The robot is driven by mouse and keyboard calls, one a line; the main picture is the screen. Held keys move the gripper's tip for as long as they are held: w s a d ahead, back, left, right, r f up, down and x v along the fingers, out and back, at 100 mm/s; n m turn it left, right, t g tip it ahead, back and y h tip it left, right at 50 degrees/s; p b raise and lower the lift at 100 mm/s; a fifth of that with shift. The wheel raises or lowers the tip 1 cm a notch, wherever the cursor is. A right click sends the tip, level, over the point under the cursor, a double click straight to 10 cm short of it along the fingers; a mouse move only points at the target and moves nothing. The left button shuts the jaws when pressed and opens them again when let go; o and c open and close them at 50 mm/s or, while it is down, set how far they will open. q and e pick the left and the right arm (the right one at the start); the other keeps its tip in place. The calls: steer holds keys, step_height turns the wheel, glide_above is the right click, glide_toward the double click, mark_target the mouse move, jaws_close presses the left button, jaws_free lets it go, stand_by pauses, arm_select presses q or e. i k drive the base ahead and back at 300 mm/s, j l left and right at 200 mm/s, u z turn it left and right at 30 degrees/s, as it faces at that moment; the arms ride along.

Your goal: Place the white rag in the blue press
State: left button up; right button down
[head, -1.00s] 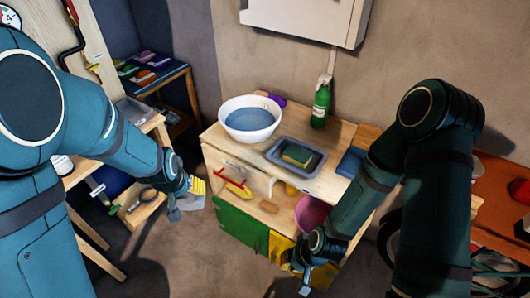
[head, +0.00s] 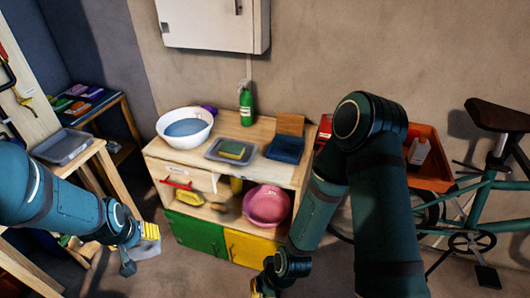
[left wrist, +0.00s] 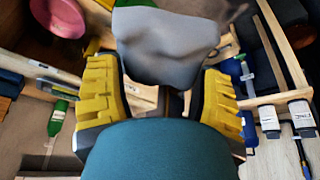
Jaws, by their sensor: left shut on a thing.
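The white rag (left wrist: 165,48) looks pale grey and hangs bunched between the yellow finger pads of my left gripper (left wrist: 160,88) in the left wrist view. In the head view my left gripper (head: 142,243) is shut on the rag (head: 148,250), low in front and left of the cabinet, well away from the press. The blue thing on the cabinet top, with a wooden board raised behind it, looks like the blue press (head: 285,149). My right gripper (head: 262,286) is at the bottom edge, partly cut off; its fingers are unclear.
The wooden cabinet (head: 205,158) also bears a white basin (head: 185,140) of water, a grey tray with a sponge (head: 232,152) and a green bottle (head: 246,108). A pink bowl (head: 267,205) is on its shelf. A bicycle (head: 475,200) stands at right. Floor between my arms is open.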

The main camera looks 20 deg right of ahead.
mark_target(286, 151)
steer(key=l+z, duration=0.1)
steer(key=z, duration=0.95)
steer(key=i, duration=0.9)
steer(key=z, duration=0.05)
